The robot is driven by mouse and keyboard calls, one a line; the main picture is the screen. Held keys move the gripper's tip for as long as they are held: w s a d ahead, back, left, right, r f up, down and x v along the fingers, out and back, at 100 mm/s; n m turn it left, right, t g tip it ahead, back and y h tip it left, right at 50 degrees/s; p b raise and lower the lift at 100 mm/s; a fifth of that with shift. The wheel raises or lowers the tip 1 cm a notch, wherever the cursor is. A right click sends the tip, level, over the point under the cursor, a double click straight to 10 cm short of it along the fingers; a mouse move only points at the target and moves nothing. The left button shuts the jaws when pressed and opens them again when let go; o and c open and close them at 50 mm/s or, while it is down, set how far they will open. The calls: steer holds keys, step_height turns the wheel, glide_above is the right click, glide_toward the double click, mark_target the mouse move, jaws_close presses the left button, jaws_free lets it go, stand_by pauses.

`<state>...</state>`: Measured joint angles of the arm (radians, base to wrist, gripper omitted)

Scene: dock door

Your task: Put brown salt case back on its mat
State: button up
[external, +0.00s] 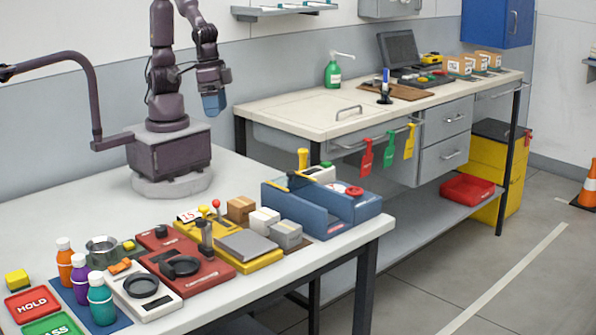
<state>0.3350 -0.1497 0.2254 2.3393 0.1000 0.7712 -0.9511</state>
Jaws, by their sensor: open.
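A brown case (240,208), which looks like a small taped carton, sits on the near table behind a white case (264,221) and a grey case (287,235) in a diagonal row. A dark brown edge (304,244) shows beside the grey case and may be a mat; I cannot tell how far it runs under the row. Any label on the brown case is too small to read. My gripper (213,108) is open and empty, pointing down, well above and behind the cases, near my base. It touches nothing.
A yellow device with a grey plate (246,244) and a red device (190,278) crowd the left. Several labelled cartons (457,66) stand on the far bench.

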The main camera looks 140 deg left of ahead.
steer(key=s+a+r+m+t, duration=0.2)
steer(key=s+r+m+t, duration=0.1)
steer(key=s+r+m, duration=0.4)
steer(key=shift+s+r+m+t, duration=0.35)
steer(key=shift+r+m, duration=0.2)
steer(key=shift+m, duration=0.35)
